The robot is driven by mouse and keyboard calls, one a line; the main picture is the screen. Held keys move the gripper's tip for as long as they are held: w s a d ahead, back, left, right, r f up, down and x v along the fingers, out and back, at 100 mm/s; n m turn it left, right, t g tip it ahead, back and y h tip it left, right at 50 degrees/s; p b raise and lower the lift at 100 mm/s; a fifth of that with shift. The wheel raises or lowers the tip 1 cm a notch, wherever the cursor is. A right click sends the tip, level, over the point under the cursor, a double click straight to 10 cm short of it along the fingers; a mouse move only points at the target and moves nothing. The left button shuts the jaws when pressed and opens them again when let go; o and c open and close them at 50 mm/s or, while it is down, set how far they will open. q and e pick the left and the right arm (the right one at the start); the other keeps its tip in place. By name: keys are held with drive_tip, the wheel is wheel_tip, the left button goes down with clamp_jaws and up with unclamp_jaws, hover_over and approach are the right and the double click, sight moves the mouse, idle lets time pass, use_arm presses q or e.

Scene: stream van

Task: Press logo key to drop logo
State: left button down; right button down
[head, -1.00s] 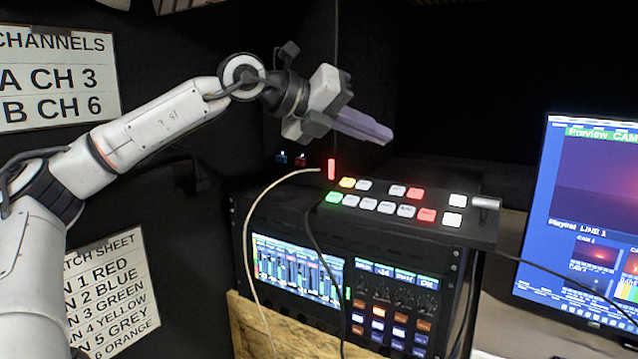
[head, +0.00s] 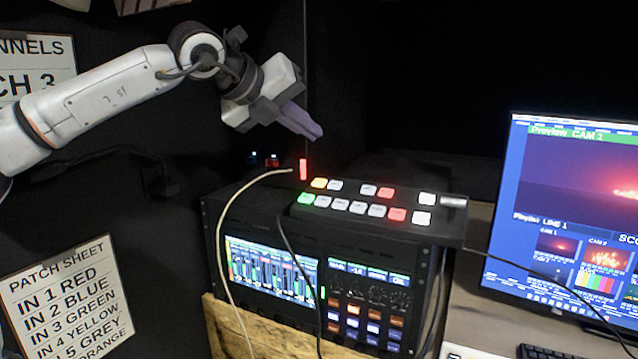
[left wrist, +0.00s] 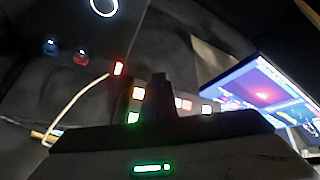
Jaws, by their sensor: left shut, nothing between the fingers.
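A black switcher panel (head: 440,232) with lit keys lies on top of the rack unit. Its front row runs from a green key (head: 306,199) through several white keys to a red key (head: 397,214) and a white one (head: 421,218). The back row has yellow, white and red keys. I cannot read which is the logo key. My left gripper (head: 312,132) is shut and empty, in the air above and behind the panel, pointing down to the right. In the left wrist view, the gripper body hides most of the panel. My right gripper is not in view.
The rack unit (head: 272,307) has a lit screen and knobs. A pale cable (head: 219,235) and a black cable hang across its front. A monitor (head: 510,190) stands at the right, showing "Preview CAM 1". A patch sheet (head: 70,300) hangs at the left.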

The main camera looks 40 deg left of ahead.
sight(319, 183)
use_arm(q)
drive_tip(key=f+b, duration=0.1)
drive_tip(key=f, duration=0.1)
drive_tip(key=w+f+b, duration=0.1)
drive_tip(key=f, duration=0.1)
drive_tip(key=f+b, duration=0.1)
drive_tip(key=f, duration=0.2)
drive_tip(key=shift+w+a+f+b, duration=0.1)
drive_tip(key=shift+w+a+b, duration=0.2)
drive_tip(key=shift+w+b, duration=0.1)
idle(1.4)
drive_tip(key=shift+f+b, duration=0.35)
drive_tip(key=shift+b, duration=0.1)
drive_tip(key=shift+w+f+b, duration=0.15)
drive_tip(key=shift+f+b, duration=0.3)
idle(0.6)
idle(0.3)
drive_tip(key=shift+s+r+p, duration=0.2)
drive_tip(key=shift+r+p, duration=0.1)
drive_tip(key=shift+r, duration=0.55)
